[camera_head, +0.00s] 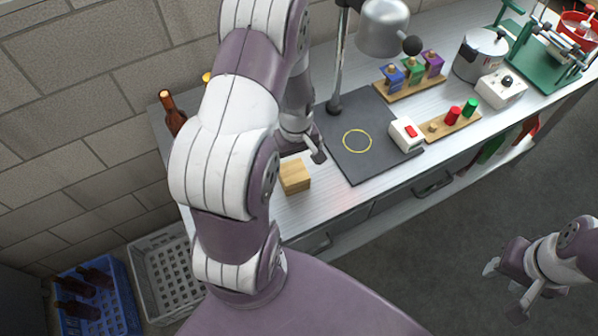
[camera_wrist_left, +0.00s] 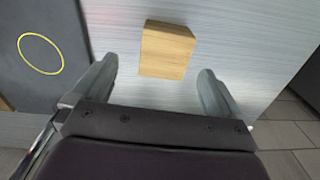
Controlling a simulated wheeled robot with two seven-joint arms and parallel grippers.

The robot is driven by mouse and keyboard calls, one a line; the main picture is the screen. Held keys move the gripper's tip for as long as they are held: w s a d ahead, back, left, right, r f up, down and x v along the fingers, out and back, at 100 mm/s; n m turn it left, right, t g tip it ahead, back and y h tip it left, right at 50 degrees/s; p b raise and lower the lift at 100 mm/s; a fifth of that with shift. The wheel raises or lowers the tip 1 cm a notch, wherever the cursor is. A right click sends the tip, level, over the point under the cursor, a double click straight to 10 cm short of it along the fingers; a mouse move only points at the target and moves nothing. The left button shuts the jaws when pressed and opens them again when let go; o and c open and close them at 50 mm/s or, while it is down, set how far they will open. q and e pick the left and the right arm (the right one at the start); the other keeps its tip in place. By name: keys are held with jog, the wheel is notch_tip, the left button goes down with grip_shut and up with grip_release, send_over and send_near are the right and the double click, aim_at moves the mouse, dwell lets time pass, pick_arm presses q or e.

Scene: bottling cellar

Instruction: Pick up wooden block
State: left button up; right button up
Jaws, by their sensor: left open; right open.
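The wooden block (camera_head: 295,177) rests on the metal bench top near its front edge, left of the dark mat. It also shows in the left wrist view (camera_wrist_left: 167,50), ahead of and between the two spread fingers. My left gripper (camera_head: 306,153) is open and empty, close behind and above the block in the head view. It also shows at the bottom of the left wrist view (camera_wrist_left: 160,93). A gap shows between its fingers and the block. My right gripper (camera_head: 505,287) is open and empty over the floor at the lower right, well away from the bench.
The dark mat (camera_head: 375,168) with a yellow ring lies right of the block, under a lamp (camera_head: 383,28). A white switch box (camera_head: 406,134) and pegged wooden boards stand further right. Brown bottles (camera_head: 172,112) stand at the bench's left end. Crates (camera_head: 165,268) stand below.

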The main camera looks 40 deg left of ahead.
aim_at(293, 172)
pick_arm(q)
jog(key=f, duration=0.1)
jog(key=s+f, duration=0.1)
jog(key=a+f, duration=0.1)
jog(key=shift+s+a+f+p, duration=0.1)
jog(key=shift+s+f+p, duration=0.05)
jog(key=shift+f+p, duration=0.2)
jog(key=f, duration=0.3)
jog(key=w+f+p, duration=0.1)
jog(key=shift+d+f, duration=0.25)
jog(key=shift+d, duration=0.15)
jog(key=shift+f, duration=0.25)
jog(key=shift+s+a, duration=0.15)
jog(key=shift+a, duration=0.05)
jog(key=shift+s, duration=0.1)
jog(key=c, duration=0.9)
jog(key=shift+d, duration=0.1)
jog(key=shift+c, duration=0.9)
pick_arm(e)
jog(key=shift+s+a+r, duration=0.2)
jog(key=shift+s+r, duration=0.05)
jog(key=shift+r, duration=0.3)
jog(key=shift+s+a+r, duration=0.2)
jog(key=shift+s+r, duration=0.05)
jog(key=shift+r, duration=0.3)
pick_arm(q)
jog(key=shift+r, duration=0.1)
